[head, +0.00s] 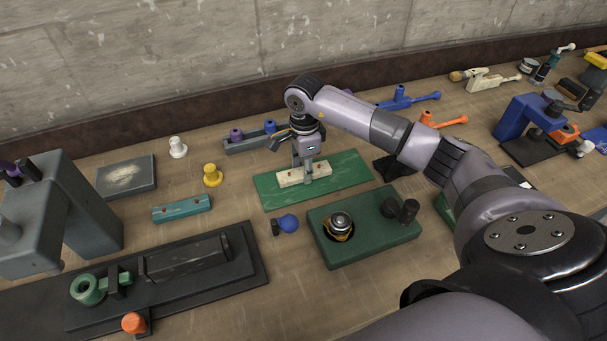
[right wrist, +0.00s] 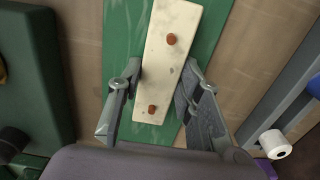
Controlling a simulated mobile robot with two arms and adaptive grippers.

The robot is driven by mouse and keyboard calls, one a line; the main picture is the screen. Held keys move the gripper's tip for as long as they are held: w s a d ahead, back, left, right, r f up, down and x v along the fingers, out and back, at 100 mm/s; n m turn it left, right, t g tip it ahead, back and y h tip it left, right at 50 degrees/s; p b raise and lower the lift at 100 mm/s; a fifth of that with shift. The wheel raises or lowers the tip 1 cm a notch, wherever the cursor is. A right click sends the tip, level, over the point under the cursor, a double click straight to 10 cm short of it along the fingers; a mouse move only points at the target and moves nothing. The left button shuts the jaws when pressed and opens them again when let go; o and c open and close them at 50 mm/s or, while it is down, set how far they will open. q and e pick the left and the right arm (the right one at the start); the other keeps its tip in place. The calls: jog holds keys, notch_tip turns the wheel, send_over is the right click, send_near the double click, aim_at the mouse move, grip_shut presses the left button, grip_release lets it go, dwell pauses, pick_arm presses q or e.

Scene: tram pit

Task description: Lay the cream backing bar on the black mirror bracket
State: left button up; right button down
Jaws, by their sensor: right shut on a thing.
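The cream backing bar (head: 291,178) lies over a flat green board (head: 346,170) in the middle of the bench. It has two reddish-brown pegs on its face and also shows in the right wrist view (right wrist: 176,22). My right gripper (head: 308,172) points down and is shut on the bar across its width, with one finger on each long side. I cannot tell whether the bar touches the board. A black angular piece (head: 388,166), perhaps the black mirror bracket, stands just right of the board, partly hidden by my right arm. My left gripper is not in view.
A green block (head: 372,251) with a round fitting stands in front of the board. A blue knob (head: 287,222) and teal bar (head: 181,208) lie nearby. A grey tray (head: 244,145) with coloured pegs stands behind. A dark fixture (head: 190,285) fills the front left.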

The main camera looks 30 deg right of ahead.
jog(key=shift+r+p, duration=1.3)
jog(key=shift+r, duration=1.35)
